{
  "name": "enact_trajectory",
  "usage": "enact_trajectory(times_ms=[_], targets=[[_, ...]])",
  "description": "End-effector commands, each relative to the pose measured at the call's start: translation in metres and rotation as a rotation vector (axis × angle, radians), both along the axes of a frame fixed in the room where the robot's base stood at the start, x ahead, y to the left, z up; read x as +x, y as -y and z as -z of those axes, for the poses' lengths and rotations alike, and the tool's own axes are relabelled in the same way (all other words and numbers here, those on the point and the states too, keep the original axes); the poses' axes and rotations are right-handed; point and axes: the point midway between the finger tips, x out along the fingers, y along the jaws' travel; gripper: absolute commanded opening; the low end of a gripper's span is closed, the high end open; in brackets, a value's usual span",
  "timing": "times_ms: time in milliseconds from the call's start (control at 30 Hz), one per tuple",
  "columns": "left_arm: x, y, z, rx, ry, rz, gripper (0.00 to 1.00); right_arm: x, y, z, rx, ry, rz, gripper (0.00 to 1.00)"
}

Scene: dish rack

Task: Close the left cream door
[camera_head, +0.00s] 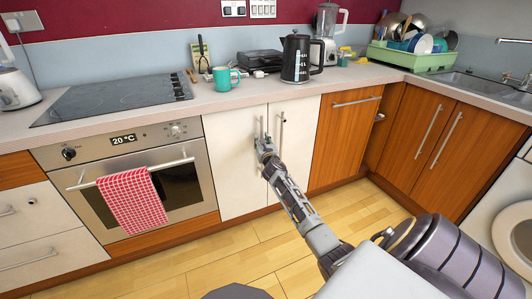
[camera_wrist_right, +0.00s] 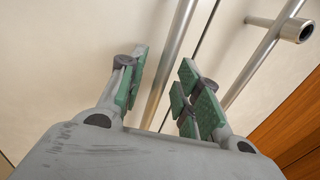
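The left cream door (camera_head: 226,178) is in the cabinet under the counter, right of the oven. It looks flush or nearly flush with the right cream door (camera_head: 300,135); I cannot tell whether a small gap remains. My right gripper (camera_head: 262,142) is at the upper right part of the left door, at its handle. In the right wrist view, my right gripper (camera_wrist_right: 160,88) is open. The left door's vertical metal bar handle (camera_wrist_right: 172,65) runs between its green-padded fingers, with space on the left side; contact on the right is unclear. My left gripper is not in view.
The right door's handle (camera_wrist_right: 265,52) stands close to the right of my fingers. The oven (camera_head: 130,180) with a red checked towel (camera_head: 132,200) is on the left. A wooden dishwasher-like panel (camera_head: 343,140) is on the right. The floor (camera_head: 220,265) before the doors is clear.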

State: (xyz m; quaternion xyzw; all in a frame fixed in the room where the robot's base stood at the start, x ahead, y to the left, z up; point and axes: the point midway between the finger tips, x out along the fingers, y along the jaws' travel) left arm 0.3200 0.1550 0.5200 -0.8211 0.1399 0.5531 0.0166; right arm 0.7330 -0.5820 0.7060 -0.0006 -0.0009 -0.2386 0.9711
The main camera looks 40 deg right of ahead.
Motion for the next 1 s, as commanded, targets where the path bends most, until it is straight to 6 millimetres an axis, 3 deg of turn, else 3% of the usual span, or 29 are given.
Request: enact_trajectory(times_ms=[1000], targets=[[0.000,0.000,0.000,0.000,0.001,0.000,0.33,-0.073,-0.039,0.001,0.001,0.000,-0.003,0.33]])
